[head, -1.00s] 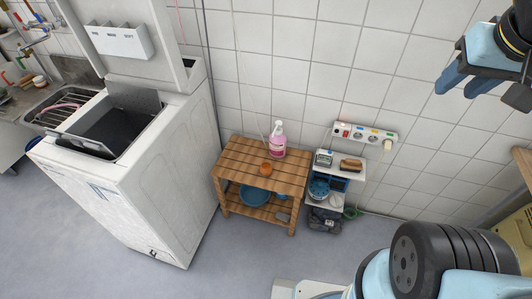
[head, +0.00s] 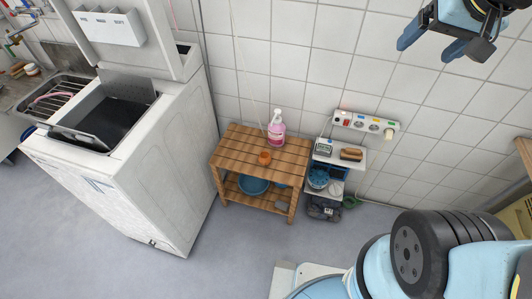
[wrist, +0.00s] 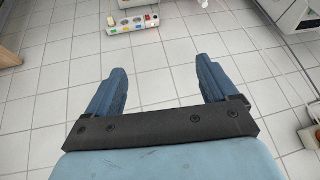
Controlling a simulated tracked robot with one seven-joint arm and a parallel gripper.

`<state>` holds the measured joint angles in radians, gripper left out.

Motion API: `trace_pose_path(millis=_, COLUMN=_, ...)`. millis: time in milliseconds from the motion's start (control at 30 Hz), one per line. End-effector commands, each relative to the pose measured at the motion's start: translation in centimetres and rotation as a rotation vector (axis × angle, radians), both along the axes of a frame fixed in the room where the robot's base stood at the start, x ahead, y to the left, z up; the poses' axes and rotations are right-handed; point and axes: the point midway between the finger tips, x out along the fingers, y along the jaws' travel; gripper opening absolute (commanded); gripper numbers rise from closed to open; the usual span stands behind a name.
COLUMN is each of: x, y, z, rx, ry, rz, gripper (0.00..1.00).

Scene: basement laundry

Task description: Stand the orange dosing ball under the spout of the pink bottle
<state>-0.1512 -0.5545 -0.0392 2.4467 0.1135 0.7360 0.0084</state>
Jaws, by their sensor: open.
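The orange dosing ball (head: 265,158) sits on the slatted top of a small wooden table (head: 238,150), towards its front middle. The pink bottle (head: 276,131) with a white pump top stands upright on the same table, behind and slightly right of the ball. The ball is apart from the bottle; which way the spout points is too small to tell. My gripper (head: 440,48) is high at the upper right in the head view, far from both. In the wrist view my gripper (wrist: 160,90) is open and empty, facing the tiled wall.
A white top-loading washing machine (head: 130,165) with its lid raised stands left of the table. A small white shelf (head: 345,163) with a brush and other items stands to the right, below a wall socket strip (head: 366,122). A blue basin (head: 253,185) is under the tabletop. Floor in front is clear.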

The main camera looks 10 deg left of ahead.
Motion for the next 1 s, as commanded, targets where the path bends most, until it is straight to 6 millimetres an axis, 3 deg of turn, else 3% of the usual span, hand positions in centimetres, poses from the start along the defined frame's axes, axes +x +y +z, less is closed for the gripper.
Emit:
trace_pose_path(millis=200, x=6.0, y=5.4, z=-2.1, rx=0.095, ry=0.009, rz=0.035, gripper=0.91)
trace_pose_path(millis=500, x=12.7, y=13.5, z=-6.7, rx=0.184, ry=0.018, rz=0.037, gripper=0.91)
trace_pose_path(millis=767, x=16.7, y=20.8, z=-12.6, rx=0.214, ry=0.022, rz=0.008, gripper=0.91)
trace_pose_path(millis=1000, x=18.7, y=27.3, z=-19.4, rx=0.2, ry=0.01, rz=-0.028, gripper=0.91)
